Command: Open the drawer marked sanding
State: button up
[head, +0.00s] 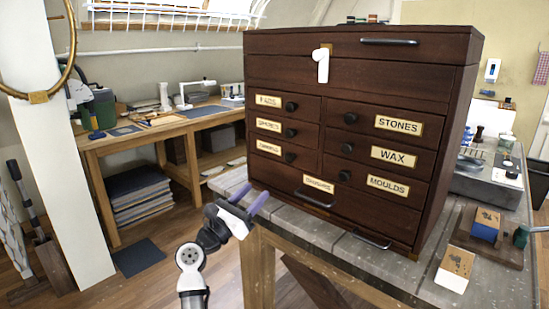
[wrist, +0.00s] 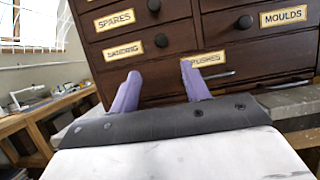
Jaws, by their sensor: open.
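The dark wooden chest (head: 340,100) stands on a bench. The sanding drawer is the lowest small drawer in its left column; its label (wrist: 124,51) reads as sanding in the wrist view and is blurred in the head view (head: 269,147). Its round dark knob (wrist: 161,40) sits right of the label and also shows in the head view (head: 290,157). The drawer front looks flush and closed. My gripper (head: 249,195), with purple fingers, is open and empty, low in front of the chest's left side. In the wrist view the fingertips (wrist: 160,75) appear below the knob, apart from it.
Above is the spares drawer (wrist: 115,19); below is a wide drawer with a bar handle (head: 314,199). The bench top (head: 345,250) has another bar handle near the chest's base. Blocks (head: 456,268) lie at right. A side table (head: 130,140) stands at left.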

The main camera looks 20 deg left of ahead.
aim_at(287, 158)
jog(key=p+x, duration=0.1)
jog(key=x, duration=0.3)
jog(key=p+x, duration=0.1)
jog(key=x, duration=0.3)
jog(key=p+x, duration=0.2)
jog(key=x, duration=0.2)
jog(key=shift+d+r, duration=0.15)
jog(key=shift+r, duration=0.2)
jog(key=shift+w+d+r, duration=0.15)
jog(key=shift+w, duration=0.35)
jog(key=shift+c, duration=0.5)
grip_shut()
